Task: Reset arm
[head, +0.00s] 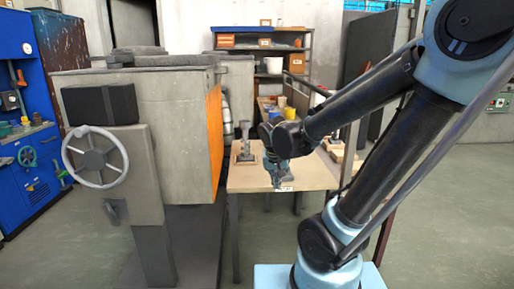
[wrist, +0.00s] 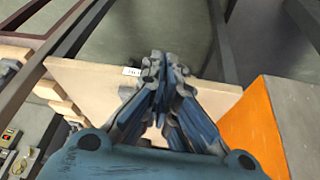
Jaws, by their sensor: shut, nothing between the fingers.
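My gripper (head: 280,182) is in front of the light wooden table (head: 250,180) in the head view, low over its near edge. In the wrist view my gripper (wrist: 165,62) points at the table's edge (wrist: 95,78), with its fingertips together and nothing between them. A small white label (wrist: 131,71) sits on the table's edge beside the fingertips. My arm reaches in from the right of the head view, bent at the elbow. Whether the fingers touch the table I cannot tell.
A large grey furnace (head: 135,120) with an orange side (head: 215,135) and a handwheel (head: 96,157) stands left of the table. A grey upright piece (head: 245,140) stands on the table. A shelf (head: 262,42) is behind. The floor at far right (head: 470,200) is clear.

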